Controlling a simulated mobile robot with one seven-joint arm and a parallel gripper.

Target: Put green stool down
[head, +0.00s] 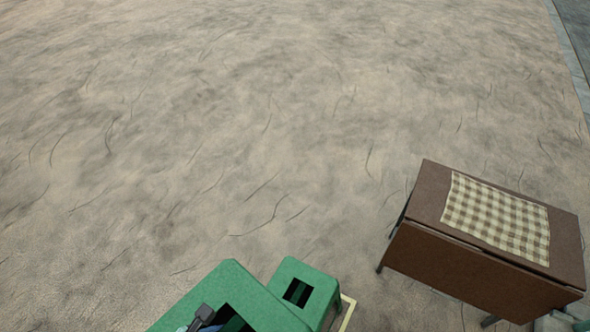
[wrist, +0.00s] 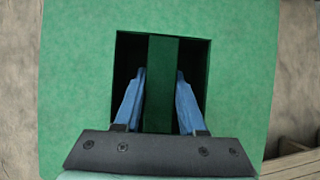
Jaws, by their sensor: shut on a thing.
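A green stool (head: 245,284) is at the bottom edge of the head view, its lower part cut off. In the wrist view its square top (wrist: 80,75) fills most of the picture, with a dark square opening split by a green bar. My gripper (wrist: 160,74) reaches into this opening with one blue finger on each side of the bar, shut on it. My gripper's dark part also shows over the stool in the head view. The stool's legs and its height over the ground cannot be seen.
A second, smaller-looking green stool (head: 322,286) is right beside the held one, with a pale yellow frame (head: 347,312) by it. A brown table (head: 470,262) with a checkered cloth (head: 497,218) stands at the right. The sandy ground ahead and to the left is clear.

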